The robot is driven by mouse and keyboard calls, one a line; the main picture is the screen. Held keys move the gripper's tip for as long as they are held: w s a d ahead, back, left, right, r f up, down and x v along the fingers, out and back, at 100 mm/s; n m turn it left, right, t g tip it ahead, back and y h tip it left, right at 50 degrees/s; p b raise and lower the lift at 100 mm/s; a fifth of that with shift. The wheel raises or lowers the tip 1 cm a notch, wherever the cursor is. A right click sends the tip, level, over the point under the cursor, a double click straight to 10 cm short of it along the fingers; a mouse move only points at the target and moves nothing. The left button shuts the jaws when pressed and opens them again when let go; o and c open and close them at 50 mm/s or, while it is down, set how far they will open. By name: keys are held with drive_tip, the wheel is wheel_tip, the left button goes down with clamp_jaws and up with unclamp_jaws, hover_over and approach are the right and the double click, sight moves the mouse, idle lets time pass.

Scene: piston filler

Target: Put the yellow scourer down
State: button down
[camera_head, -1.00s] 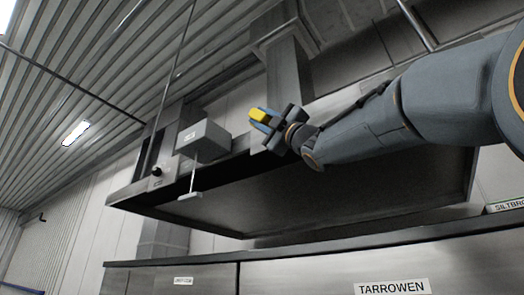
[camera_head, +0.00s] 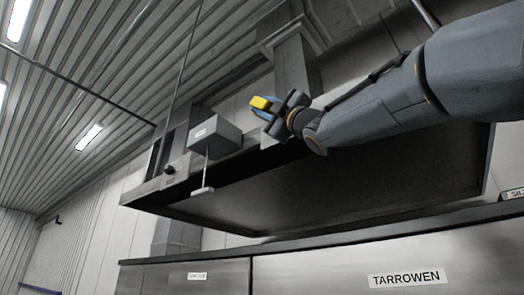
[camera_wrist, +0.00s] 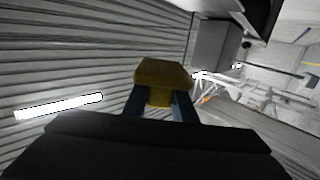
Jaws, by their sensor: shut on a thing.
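The yellow scourer (camera_head: 260,102) is a small yellow block held up in the air, in front of the hood in the head view. It also shows in the wrist view (camera_wrist: 163,74), between two blue fingers. My gripper (camera_head: 264,110) is shut on it. The fingers cover parts of the scourer's sides. No surface touches the scourer from below in either view.
A large dark hood (camera_head: 350,185) hangs behind and below my arm. A grey box (camera_head: 214,134) with a hanging pull handle (camera_head: 202,191) is left of my gripper. Below is a steel cabinet front (camera_head: 330,277) labelled TARROWEN. Its top surface is not visible.

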idle(0.3)
drive_tip(key=shift+s+r+p, duration=0.2)
drive_tip(key=shift+r+p, duration=0.35)
drive_tip(key=shift+s+r+p, duration=0.15)
drive_tip(key=shift+r+p, duration=0.35)
idle(0.3)
